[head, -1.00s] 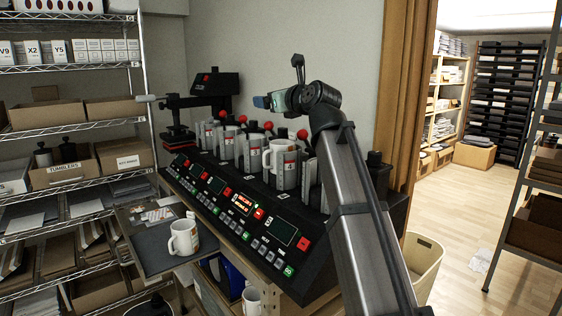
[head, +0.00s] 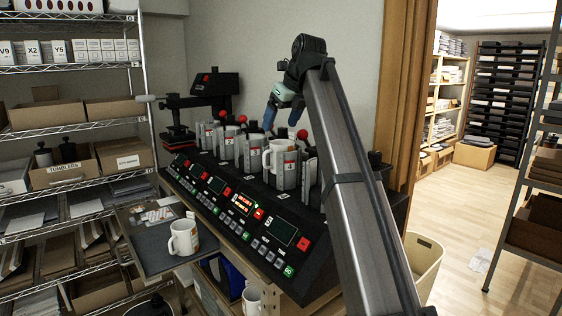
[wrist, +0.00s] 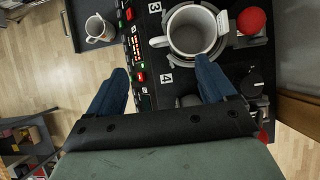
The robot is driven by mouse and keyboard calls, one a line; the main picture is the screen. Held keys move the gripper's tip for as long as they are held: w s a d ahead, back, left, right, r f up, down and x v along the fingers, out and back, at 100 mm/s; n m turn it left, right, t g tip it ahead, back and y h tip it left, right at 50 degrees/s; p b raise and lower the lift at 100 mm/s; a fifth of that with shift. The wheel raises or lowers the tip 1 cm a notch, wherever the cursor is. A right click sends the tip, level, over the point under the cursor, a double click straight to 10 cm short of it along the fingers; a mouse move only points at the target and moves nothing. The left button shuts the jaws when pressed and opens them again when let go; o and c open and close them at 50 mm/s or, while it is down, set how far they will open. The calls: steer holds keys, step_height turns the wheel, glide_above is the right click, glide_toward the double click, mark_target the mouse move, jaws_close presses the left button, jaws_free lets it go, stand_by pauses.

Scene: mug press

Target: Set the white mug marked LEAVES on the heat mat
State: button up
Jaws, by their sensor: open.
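A white mug (head: 280,155) sits in the press station labelled 4, among the row of mug presses; the wrist view shows it from above (wrist: 192,30), empty, handle to the left. Another white mug (head: 184,238) with a coloured print stands upright on a dark grey mat-like board (head: 150,258), left of the console. A third white mug (head: 252,297) is lower down, partly cut off. I cannot read LEAVES on any mug. My gripper (head: 284,117) is open and empty, pointing down above station 4; one blue finger (wrist: 203,65) appears over the mug's rim, contact unclear.
The black console (head: 240,205) has several stations with red-knobbed levers; one red knob (wrist: 251,20) is close to the mug. A flat press (head: 200,100) stands at the back left. Wire shelves (head: 70,150) fill the left. A cream bin (head: 423,265) stands right.

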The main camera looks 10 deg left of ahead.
mark_target(270, 150)
steer(key=x, duration=0.6)
steer(key=shift+w+a+f, duration=0.1)
steer(key=shift+f, duration=0.2)
steer(key=shift+x, duration=3.1)
steer(key=shift+w, duration=0.15)
jaws_close()
